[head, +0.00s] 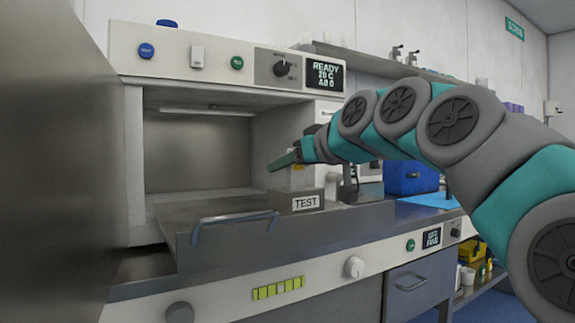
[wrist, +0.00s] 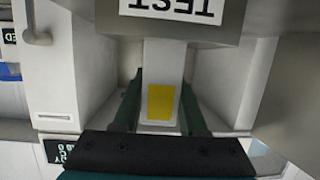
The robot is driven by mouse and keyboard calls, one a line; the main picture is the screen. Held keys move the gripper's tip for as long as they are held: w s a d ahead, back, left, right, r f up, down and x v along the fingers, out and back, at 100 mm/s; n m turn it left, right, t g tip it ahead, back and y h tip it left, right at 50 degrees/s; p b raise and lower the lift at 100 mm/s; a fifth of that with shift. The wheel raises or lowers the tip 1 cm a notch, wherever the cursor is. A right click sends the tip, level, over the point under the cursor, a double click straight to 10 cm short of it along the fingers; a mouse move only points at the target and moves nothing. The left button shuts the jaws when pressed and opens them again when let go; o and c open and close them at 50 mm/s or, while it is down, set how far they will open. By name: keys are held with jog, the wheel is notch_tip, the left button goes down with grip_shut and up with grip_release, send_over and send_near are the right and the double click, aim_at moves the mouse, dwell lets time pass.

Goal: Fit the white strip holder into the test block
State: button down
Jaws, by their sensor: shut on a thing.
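The white strip holder (wrist: 165,60) has a yellow patch and sits between the dark green fingers of my gripper (wrist: 163,82) in the wrist view. My gripper is shut on it. In the head view the holder (head: 297,178) is upright, partly hidden by my gripper (head: 285,163), directly above the test block (head: 293,190). The block is grey with a white TEST label. In the wrist view the holder's far end meets the edge of the test block (wrist: 130,28); I cannot tell how far it is inside.
An open cabinet chamber (head: 197,150) stands behind and left of the block. A metal tray (head: 235,233) with a blue handle (head: 233,218) is in front. A blue box (head: 410,178) and a light blue sheet (head: 430,200) lie to the right, behind my arm.

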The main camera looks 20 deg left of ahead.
aim_at(298, 169)
jog(key=shift+f+b, duration=0.55)
jog(key=shift+f, duration=0.25)
jog(key=shift+c, duration=1.9)
grip_release()
jog(key=shift+v, duration=3.9)
